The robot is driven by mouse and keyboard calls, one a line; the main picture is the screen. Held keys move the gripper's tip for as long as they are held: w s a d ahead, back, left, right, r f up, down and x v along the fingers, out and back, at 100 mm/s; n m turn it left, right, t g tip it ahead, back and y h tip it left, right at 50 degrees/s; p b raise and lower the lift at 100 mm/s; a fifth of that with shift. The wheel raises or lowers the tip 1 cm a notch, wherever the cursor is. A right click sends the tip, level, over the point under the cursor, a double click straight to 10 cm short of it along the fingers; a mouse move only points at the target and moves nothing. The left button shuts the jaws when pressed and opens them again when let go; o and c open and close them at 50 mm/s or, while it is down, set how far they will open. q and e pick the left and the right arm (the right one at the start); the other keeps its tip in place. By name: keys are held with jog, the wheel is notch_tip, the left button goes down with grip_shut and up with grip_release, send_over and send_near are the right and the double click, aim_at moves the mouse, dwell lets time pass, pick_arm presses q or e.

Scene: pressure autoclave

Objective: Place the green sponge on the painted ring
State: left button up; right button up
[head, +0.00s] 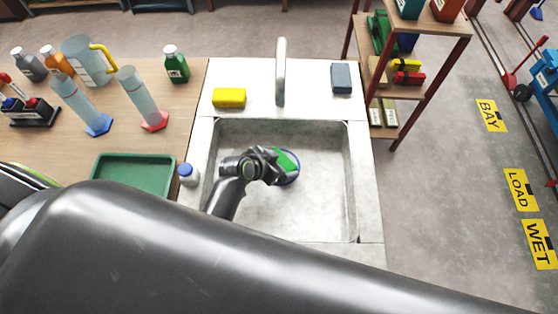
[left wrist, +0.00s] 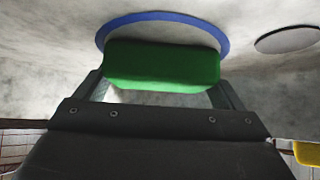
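The green sponge (head: 287,160) is in the sink, at the fingertips of my left gripper (head: 274,160). In the left wrist view the sponge (left wrist: 162,66) sits between the two fingers, which appear to touch its ends. The painted ring (head: 296,178) is a blue outline on the sink floor, partly hidden by the gripper and sponge. In the left wrist view the ring (left wrist: 160,16) curves around the sponge's far side. The sponge overlaps the ring's area; whether it touches the floor I cannot tell. My right gripper is not in view.
The sink basin (head: 320,215) has raised walls around the gripper. A yellow sponge (head: 229,98), a tap (head: 281,72) and a grey-blue block (head: 341,78) are at its back rim. A white bottle with a blue cap (head: 188,175) and a green tray (head: 134,174) stand left.

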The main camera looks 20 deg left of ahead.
pick_arm(q)
jog(key=shift+o, duration=1)
jog(key=shift+r, duration=0.1)
jog(key=shift+r, duration=0.1)
jog(key=v, duration=1.2)
